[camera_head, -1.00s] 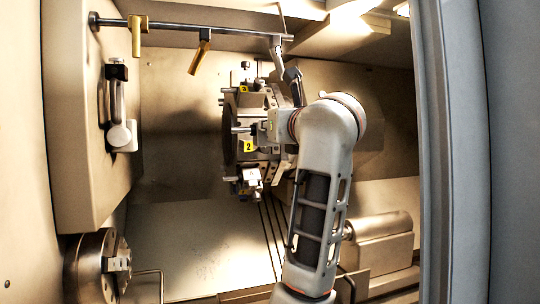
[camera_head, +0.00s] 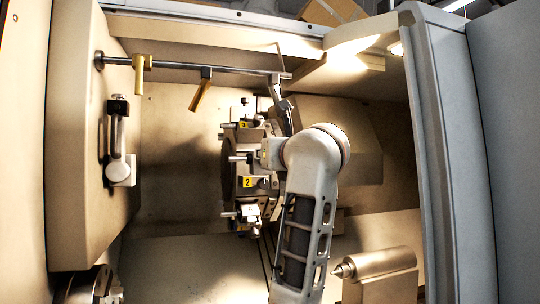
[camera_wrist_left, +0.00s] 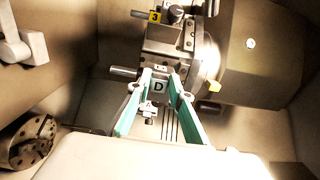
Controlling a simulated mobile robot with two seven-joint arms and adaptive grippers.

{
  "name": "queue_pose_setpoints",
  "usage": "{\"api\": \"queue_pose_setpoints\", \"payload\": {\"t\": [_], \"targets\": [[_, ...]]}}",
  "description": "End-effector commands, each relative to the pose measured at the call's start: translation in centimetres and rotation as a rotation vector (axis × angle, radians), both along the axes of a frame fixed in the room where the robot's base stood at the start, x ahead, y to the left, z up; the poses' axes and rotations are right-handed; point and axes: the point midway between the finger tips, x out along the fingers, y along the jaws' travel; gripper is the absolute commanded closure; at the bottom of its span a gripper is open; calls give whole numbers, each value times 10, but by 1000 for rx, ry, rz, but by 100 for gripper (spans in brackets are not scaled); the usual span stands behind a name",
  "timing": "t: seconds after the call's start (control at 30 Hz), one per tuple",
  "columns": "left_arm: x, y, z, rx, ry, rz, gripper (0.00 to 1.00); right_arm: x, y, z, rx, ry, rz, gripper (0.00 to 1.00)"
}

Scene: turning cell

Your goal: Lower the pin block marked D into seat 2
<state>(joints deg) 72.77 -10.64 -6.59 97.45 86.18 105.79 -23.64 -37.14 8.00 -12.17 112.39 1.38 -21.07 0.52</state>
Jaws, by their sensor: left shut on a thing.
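In the left wrist view, the pin block marked D (camera_wrist_left: 158,87) is between the two green fingers of my left gripper (camera_wrist_left: 156,94), which is shut on it. A pin sticks out to its left. The block is at the turret (camera_wrist_left: 172,42); I cannot tell whether it touches its seat. In the head view, my left wrist hides most of the gripper and block. The yellow tag 2 (camera_head: 247,182) marking seat 2 is just below the pin's height. Another block marked A (camera_wrist_left: 149,106) shows below D. My right gripper is not in view.
A yellow tag 3 (camera_wrist_left: 154,16) marks the turret above. A rail (camera_head: 190,65) with hanging nozzles crosses above. The tailstock (camera_head: 385,270) stands at lower right, the chuck (camera_wrist_left: 27,140) at lower left. A door frame (camera_head: 450,150) bounds the right side.

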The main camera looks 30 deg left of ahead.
Motion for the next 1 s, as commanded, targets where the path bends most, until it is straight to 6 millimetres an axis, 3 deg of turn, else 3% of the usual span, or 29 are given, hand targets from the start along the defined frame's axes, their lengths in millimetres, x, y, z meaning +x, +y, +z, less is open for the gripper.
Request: {"api": "queue_pose_setpoints", "payload": {"t": [1.0], "targets": [[32, 42, 4, 6, -7, 4, 100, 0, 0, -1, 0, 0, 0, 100]]}}
